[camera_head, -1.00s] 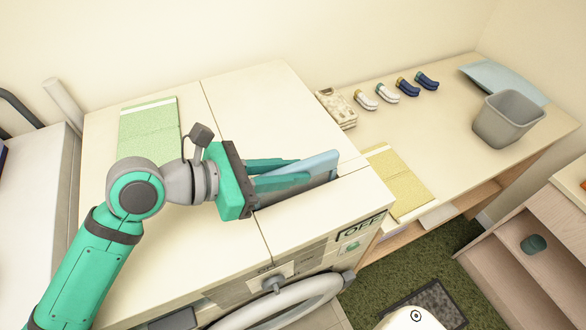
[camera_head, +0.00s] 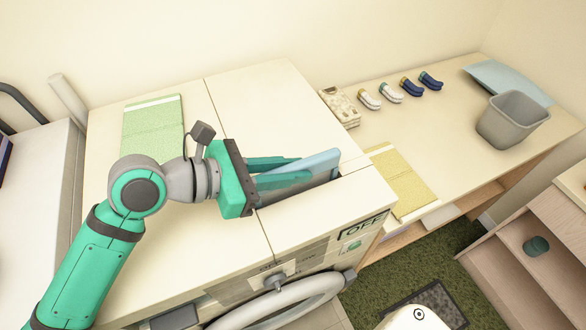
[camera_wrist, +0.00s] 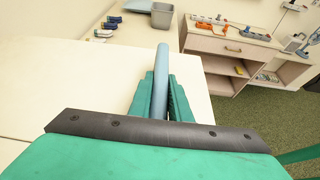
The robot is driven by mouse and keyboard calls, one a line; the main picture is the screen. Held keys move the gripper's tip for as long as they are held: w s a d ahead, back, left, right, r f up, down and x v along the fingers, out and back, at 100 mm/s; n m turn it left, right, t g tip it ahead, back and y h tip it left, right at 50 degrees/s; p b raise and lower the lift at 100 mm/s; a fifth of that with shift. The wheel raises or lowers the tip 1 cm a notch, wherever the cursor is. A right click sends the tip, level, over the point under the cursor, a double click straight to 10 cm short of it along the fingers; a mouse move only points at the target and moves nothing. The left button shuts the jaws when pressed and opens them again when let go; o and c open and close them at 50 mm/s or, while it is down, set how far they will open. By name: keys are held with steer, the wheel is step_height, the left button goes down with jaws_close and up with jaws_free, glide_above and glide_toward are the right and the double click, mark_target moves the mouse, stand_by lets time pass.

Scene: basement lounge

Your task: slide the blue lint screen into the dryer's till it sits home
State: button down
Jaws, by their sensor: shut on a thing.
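The blue lint screen (camera_head: 316,164) is in my gripper (camera_head: 285,171), whose two green fingers are shut on it. In the head view it stands on edge over the long slot in the dryer's top (camera_head: 258,110), with its blue rim above the surface. Its lower part is hidden by the slot edge and a finger, so I cannot tell how deep it is. In the wrist view the screen (camera_wrist: 161,82) shows as a narrow blue edge running forward between the fingers (camera_wrist: 165,98).
A green folded cloth (camera_head: 153,128) lies on the dryer top at the left. A yellow cloth (camera_head: 403,183) lies on the table beside the dryer. A grey bin (camera_head: 513,120), several socks and a light-blue folded item (camera_head: 500,77) are farther back on the table.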

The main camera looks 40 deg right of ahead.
steer(key=shift+s+d+r, duration=0.2)
steer(key=shift+s+r, duration=0.05)
steer(key=shift+r, duration=0.45)
steer(key=shift+w+r, duration=0.25)
steer(key=shift+r, duration=0.45)
steer(key=shift+a+r, duration=0.1)
steer(key=shift+r, duration=0.85)
steer(key=shift+s+f, duration=0.1)
steer(key=shift+f, duration=1.4)
stand_by(0.8)
steer(key=shift+s+d+f, duration=0.15)
steer(key=shift+d+f, duration=0.05)
steer(key=shift+f, duration=0.05)
steer(key=c, duration=1.6)
jaws_free()
steer(key=shift+o, duration=0.2)
steer(key=shift+a, duration=0.15)
